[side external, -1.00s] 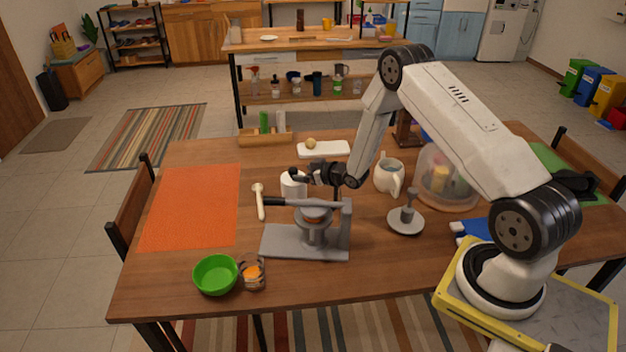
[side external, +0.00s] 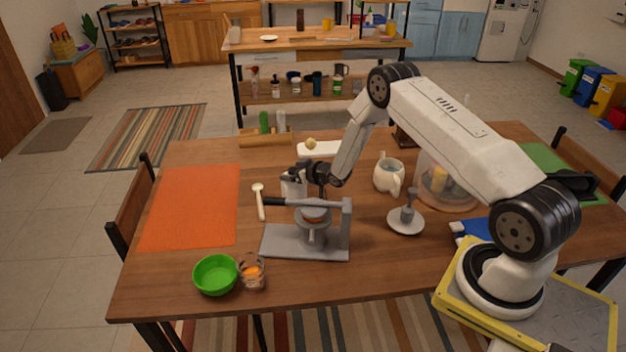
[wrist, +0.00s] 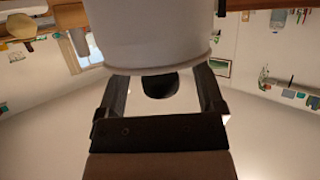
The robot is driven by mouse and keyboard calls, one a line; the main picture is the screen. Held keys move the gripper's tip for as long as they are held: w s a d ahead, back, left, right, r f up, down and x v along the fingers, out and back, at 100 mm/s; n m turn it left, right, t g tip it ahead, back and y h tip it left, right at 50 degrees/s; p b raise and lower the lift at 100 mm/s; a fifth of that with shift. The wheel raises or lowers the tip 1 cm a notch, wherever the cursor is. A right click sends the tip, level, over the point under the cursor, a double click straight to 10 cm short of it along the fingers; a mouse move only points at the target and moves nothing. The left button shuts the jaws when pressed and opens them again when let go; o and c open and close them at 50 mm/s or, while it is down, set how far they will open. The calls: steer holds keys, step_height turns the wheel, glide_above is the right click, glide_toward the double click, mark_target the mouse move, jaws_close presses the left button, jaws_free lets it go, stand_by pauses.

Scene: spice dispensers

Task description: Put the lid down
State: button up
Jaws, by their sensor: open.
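A white cylindrical container (side external: 291,190) stands on the table behind the grey press, partly hidden by my gripper. My gripper (side external: 299,174) is at its upper part, coming from the right. In the wrist view, a large white cylinder (wrist: 155,35) fills the top. A dark rounded knob (wrist: 160,86) shows between the two spread fingers of my gripper (wrist: 161,92), with gaps on both sides. I cannot tell whether the knob belongs to a lid on the container. A grey round disc with an upright handle (side external: 405,222) lies flat on the table to the right.
A white mug (side external: 388,177) and a clear dome (side external: 432,190) are to the right.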

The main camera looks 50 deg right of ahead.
mark_target(293, 169)
steer(key=shift+c, duration=0.2)
stand_by(0.3)
jaws_close()
steer(key=shift+r, duration=0.15)
steer(key=shift+r, duration=4.9)
